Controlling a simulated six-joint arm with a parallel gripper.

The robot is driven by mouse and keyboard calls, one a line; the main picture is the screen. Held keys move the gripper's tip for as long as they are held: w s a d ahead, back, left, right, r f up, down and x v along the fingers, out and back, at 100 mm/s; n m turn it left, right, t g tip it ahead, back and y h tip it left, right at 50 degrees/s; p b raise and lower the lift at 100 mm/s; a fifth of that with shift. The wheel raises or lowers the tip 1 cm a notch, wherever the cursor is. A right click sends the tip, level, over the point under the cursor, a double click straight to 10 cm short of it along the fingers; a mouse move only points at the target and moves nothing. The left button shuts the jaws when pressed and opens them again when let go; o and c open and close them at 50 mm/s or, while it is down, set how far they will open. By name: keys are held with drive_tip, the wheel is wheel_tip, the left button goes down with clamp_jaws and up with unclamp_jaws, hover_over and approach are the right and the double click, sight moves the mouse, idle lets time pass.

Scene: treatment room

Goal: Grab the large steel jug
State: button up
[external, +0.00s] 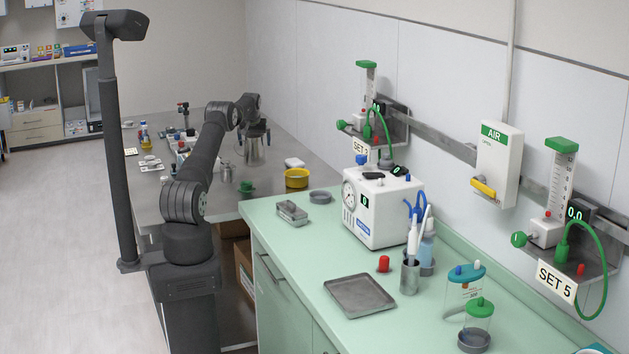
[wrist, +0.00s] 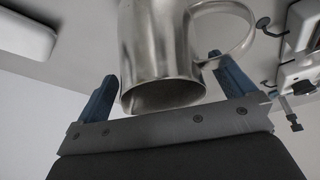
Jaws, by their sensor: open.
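The large steel jug (external: 253,153) stands on the grey metal table, below the end of my arm in the external view. In the wrist view the jug (wrist: 158,45) fills the top middle, with its dark round mouth toward the camera and its loop handle to the right. My gripper (wrist: 163,68) is open, with one blue finger on each side of the jug near its mouth. The right finger is close to the handle; whether either finger touches is unclear. In the external view my gripper (external: 257,133) is at the jug's top and partly hides it.
A yellow bowl (external: 297,178), a small metal cup (external: 227,173) and a green-topped item (external: 246,187) stand in front of the jug. Several small items lie to its left. A green counter (external: 270,236) with a white machine (external: 382,208) is nearer the camera.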

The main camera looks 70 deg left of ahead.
drive_tip(key=shift+w+a+f, duration=0.1)
drive_tip(key=shift+a+f, duration=0.1)
drive_tip(key=shift+f, duration=0.35)
drive_tip(key=shift+c, duration=0.2)
drive_tip(key=c, duration=1.2)
drive_tip(key=shift+r, duration=0.15)
